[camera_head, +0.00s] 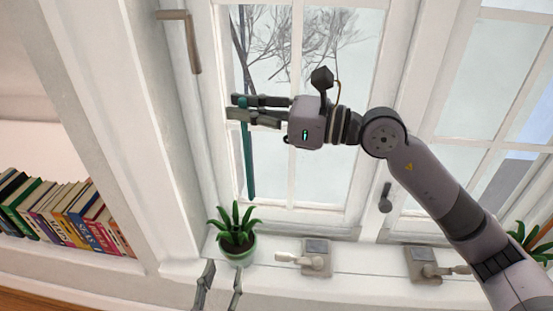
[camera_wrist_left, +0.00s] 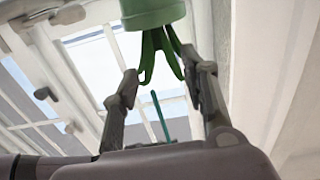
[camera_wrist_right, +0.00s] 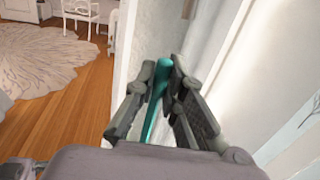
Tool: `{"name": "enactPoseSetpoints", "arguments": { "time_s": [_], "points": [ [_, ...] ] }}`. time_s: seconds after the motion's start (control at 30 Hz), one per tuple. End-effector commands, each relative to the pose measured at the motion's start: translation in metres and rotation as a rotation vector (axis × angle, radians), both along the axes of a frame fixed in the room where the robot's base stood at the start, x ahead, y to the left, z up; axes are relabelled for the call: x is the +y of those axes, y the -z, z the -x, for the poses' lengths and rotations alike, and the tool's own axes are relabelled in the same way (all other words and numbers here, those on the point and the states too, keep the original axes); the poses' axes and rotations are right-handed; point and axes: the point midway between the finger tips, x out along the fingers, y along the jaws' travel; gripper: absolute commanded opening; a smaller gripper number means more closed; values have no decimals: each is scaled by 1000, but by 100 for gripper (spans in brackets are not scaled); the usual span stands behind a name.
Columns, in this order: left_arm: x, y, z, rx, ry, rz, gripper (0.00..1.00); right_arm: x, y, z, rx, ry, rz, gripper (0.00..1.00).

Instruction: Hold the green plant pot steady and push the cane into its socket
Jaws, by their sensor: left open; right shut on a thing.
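The green plant pot (camera_head: 240,254) stands on the window sill with a spiky green plant (camera_head: 237,232) in it. My left gripper (camera_head: 224,270) is open just in front of the pot, apart from it. The pot also shows at the top of the left wrist view (camera_wrist_left: 152,12), beyond the spread fingers (camera_wrist_left: 167,80). The teal cane (camera_head: 248,160) hangs nearly upright, its lower end near the leaf tips. My right gripper (camera_head: 236,107) is shut on its upper part; the cane also shows between the fingers in the right wrist view (camera_wrist_right: 156,95). The socket is hidden.
Window handles and latches (camera_head: 316,256) sit on the sill and frame right of the pot. Another plant (camera_head: 535,242) stands at the far right. A row of books (camera_head: 65,215) is on a shelf at left. The window (camera_head: 310,100) is behind the cane.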

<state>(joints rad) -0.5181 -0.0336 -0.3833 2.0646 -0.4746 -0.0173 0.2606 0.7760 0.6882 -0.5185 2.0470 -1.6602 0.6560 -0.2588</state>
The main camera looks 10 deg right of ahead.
Motion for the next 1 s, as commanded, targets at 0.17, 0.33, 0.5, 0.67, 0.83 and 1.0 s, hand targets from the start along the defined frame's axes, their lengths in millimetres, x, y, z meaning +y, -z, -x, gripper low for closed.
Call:
{"name": "enactPoseSetpoints", "arguments": {
  "time_s": [0.17,0.33,0.5,0.67,0.83,1.0],
  "points": [
    [0,0,0,0,0,0,41,24,-60,-3,-12,52,1,0],
    [0,0,0,0,0,0,41,37,-94,-1,-3,84,2,0],
    [0,0,0,0,0,0,41,42,-108,0,2,95,1,0],
    [0,0,-1,0,0,0,41,42,-109,0,5,96,1,0],
    [-4,0,-13,-2,0,1,41,42,-109,0,5,96,1,0],
    [-14,-1,-42,-3,1,0,41,42,-109,0,5,96,1,0]
  ]
}}
